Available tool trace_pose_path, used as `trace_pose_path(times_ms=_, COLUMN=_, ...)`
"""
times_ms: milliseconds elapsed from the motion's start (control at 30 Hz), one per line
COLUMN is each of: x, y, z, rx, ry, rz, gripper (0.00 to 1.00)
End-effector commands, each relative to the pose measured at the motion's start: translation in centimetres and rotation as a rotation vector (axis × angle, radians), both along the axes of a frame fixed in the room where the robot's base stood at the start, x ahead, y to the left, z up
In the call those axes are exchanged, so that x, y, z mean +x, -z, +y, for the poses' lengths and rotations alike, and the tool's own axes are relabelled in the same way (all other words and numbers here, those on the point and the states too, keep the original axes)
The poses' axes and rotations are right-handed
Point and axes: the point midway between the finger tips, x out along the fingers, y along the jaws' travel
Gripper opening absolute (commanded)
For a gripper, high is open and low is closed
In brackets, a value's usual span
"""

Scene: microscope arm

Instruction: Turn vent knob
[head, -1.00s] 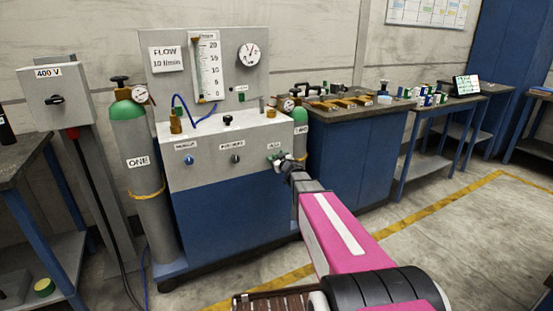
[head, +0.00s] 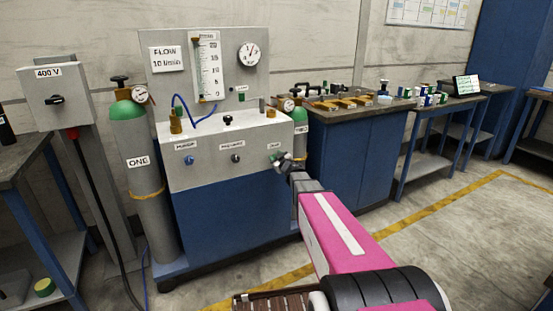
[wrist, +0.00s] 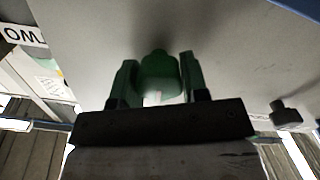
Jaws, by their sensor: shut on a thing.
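A grey gas panel on a blue cabinet (head: 225,222) has a row of three knobs on its front: a blue knob (head: 188,160) on the left, a dark knob (head: 236,158) in the middle and a green knob (wrist: 159,76) on the right. The small labels above them are too blurred to read surely, so I cannot confirm which is marked vent. My gripper (head: 279,159) is at the right-hand knob and mostly covers it in the head view. In the wrist view, its two green-tinted fingers stand on either side of the green knob, shut on it.
A tall grey cylinder (head: 145,165) with a green top stands left of the cabinet, and another (head: 300,128) to its right. A flow tube (head: 208,68) and round gauge (head: 248,54) are on the upright panel. A workbench (head: 352,162) stands at the right. Floor at the lower right is clear.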

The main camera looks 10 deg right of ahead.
Motion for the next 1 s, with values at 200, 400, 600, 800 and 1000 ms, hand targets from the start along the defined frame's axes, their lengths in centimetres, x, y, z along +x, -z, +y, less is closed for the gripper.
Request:
trace_pose_path(times_ms=200, x=-0.05, y=0.04, z=0.1, rx=-0.181, ry=-0.001, rz=-0.059, gripper=0.17)
trace_pose_path(times_ms=400, x=-0.08, y=0.1, z=0.17, rx=-0.362, ry=-0.001, rz=-0.118, gripper=0.17)
trace_pose_path(times_ms=600, x=-0.09, y=0.17, z=0.22, rx=-0.544, ry=-0.001, rz=-0.177, gripper=0.17)
trace_pose_path(times_ms=800, x=-0.12, y=0.26, z=0.27, rx=-0.724, ry=-0.001, rz=-0.235, gripper=0.17)
trace_pose_path(times_ms=1000, x=-0.13, y=0.34, z=0.3, rx=-0.902, ry=-0.001, rz=-0.293, gripper=0.17)
